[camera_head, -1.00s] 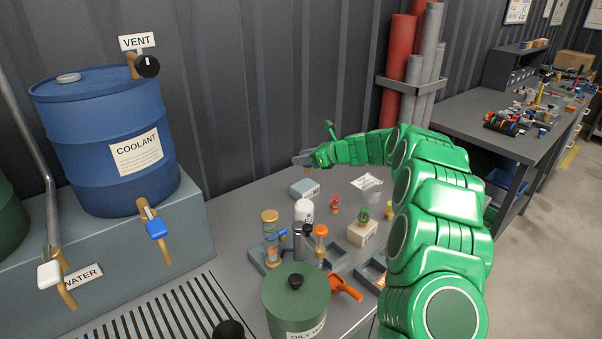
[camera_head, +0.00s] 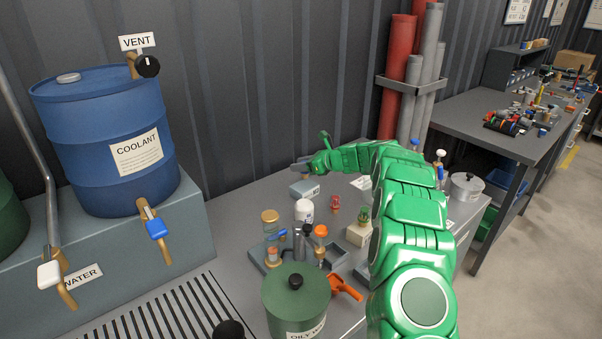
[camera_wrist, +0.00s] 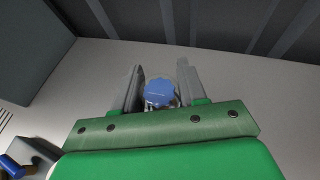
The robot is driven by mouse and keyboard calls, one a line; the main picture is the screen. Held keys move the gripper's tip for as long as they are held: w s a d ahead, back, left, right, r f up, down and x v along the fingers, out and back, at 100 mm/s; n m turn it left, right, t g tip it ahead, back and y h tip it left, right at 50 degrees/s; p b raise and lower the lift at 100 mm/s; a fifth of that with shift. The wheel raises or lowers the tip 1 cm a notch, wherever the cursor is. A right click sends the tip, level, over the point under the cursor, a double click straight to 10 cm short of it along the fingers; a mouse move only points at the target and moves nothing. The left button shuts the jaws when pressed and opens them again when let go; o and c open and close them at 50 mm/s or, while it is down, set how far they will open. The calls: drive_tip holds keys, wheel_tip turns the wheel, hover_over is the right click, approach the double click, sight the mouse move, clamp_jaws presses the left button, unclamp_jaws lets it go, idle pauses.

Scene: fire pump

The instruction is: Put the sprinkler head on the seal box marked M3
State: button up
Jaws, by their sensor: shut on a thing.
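My gripper (camera_head: 300,166) is above the back of the bench, close to the grey box (camera_head: 303,190). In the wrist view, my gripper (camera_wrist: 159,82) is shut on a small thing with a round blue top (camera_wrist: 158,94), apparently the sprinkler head. It sits between the two grey fingers, and its lower part is mostly hidden. The grey box has a pale label too small to read, so I cannot tell if it says M3. A cream box (camera_head: 358,236) stands nearer, with a green-and-red head (camera_head: 363,215) on it. A red head (camera_head: 335,204) stands between the boxes.
A white-topped bottle (camera_head: 304,210), a tray with jars (camera_head: 270,222) and a green oily-waste can (camera_head: 295,300) stand in front. The blue coolant drum (camera_head: 105,140) is at left. The dark ribbed wall is close behind. Bare bench lies left of the grey box.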

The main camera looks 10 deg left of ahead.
drive_tip(key=shift+w+f, duration=0.1)
drive_tip(key=shift+f, duration=1.55)
drive_tip(key=shift+f, duration=0.15)
drive_tip(key=o, duration=1.1)
drive_tip(key=shift+d+r, duration=0.1)
drive_tip(key=shift+r, duration=0.15)
drive_tip(key=v, duration=1.1)
drive_tip(key=shift+s+d, duration=0.25)
drive_tip(key=shift+r, duration=0.1)
